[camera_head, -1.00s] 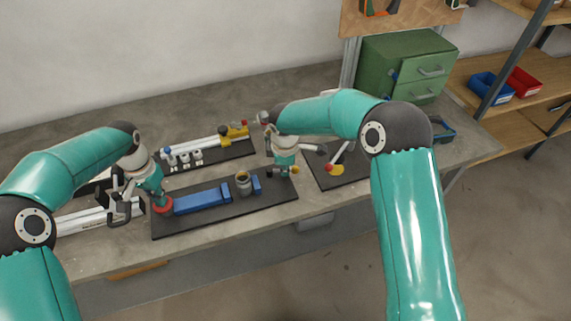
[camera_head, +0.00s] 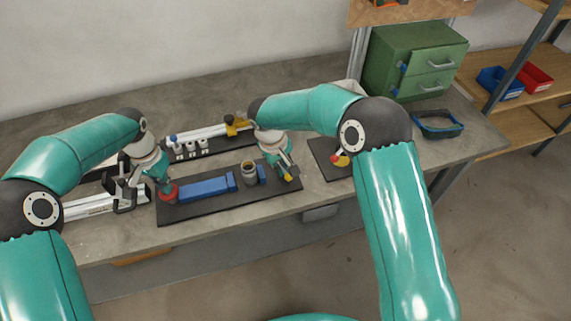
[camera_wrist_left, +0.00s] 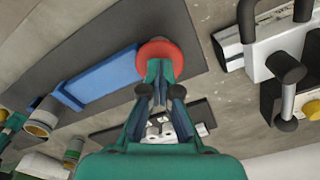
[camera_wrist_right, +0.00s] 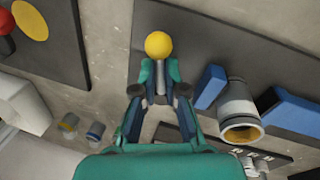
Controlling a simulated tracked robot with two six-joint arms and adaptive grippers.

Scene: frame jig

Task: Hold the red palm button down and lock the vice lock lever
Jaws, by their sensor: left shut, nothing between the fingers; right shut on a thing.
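The red palm button (camera_head: 169,192) sits at the left end of the dark jig board (camera_head: 225,207). My left gripper (camera_head: 165,184) is shut and empty, pointing down with its fingertips at the button's top; the left wrist view shows the red button (camera_wrist_left: 158,50) just beyond the tips (camera_wrist_left: 160,75). I cannot tell how far it is pressed. The vice lock lever's yellow knob (camera_head: 291,177) is at the board's right end. My right gripper (camera_head: 285,168) is shut on the lever, with the yellow knob (camera_wrist_right: 158,45) sticking out past its fingertips (camera_wrist_right: 159,78).
A long blue block (camera_head: 205,188), a grey cup (camera_head: 249,173) and a small blue block (camera_head: 262,174) stand between the grippers. Behind is another board with a white bar (camera_head: 205,133). A board with red and yellow parts lies right (camera_head: 325,165), before a green cabinet (camera_head: 415,62).

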